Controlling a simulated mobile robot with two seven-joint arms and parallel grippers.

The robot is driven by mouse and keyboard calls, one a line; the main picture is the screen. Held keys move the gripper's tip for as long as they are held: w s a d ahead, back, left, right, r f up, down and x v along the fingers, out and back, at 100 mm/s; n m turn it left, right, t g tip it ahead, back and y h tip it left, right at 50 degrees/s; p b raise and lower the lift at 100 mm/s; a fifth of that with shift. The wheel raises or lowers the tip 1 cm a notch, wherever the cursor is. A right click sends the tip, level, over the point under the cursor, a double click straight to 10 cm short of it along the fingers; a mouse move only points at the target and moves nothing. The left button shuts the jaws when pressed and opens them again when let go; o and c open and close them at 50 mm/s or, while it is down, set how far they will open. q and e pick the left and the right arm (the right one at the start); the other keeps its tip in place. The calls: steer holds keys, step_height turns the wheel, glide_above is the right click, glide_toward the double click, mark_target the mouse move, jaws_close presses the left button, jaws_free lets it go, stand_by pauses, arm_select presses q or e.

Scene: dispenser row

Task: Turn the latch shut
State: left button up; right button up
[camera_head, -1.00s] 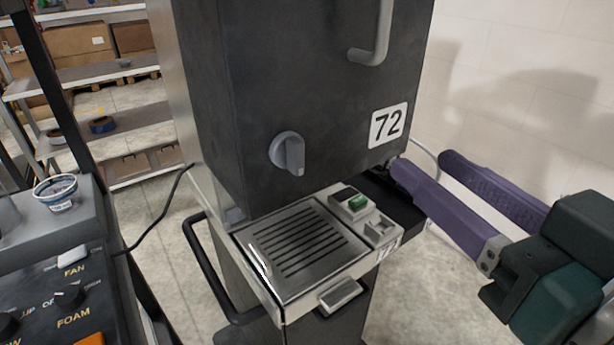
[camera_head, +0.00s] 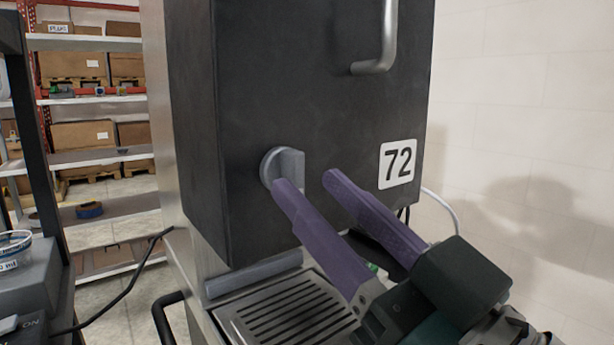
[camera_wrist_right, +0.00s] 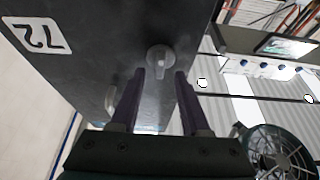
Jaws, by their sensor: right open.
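The latch is a grey round knob (camera_head: 284,163) with a raised grip, on the front of the dark dispenser door (camera_head: 330,95). In the right wrist view the latch (camera_wrist_right: 160,60) lies just beyond and between the fingertips. My right gripper (camera_head: 302,182) is open and empty, with its two purple fingers pointing at the door. In the head view its left fingertip overlaps the lower part of the latch. I cannot tell whether it touches. My left gripper is not in view.
A silver door handle (camera_head: 388,40) is above right of the latch, and a "72" label (camera_head: 397,163) is to its right. A slotted drip tray (camera_head: 285,312) is below. Shelves with boxes (camera_head: 85,135) stand behind at left. A white wall (camera_head: 530,90) is at right.

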mark_target(290, 173)
steer(key=shift+x, duration=1.05)
steer(key=shift+c, duration=0.3)
jaws_close()
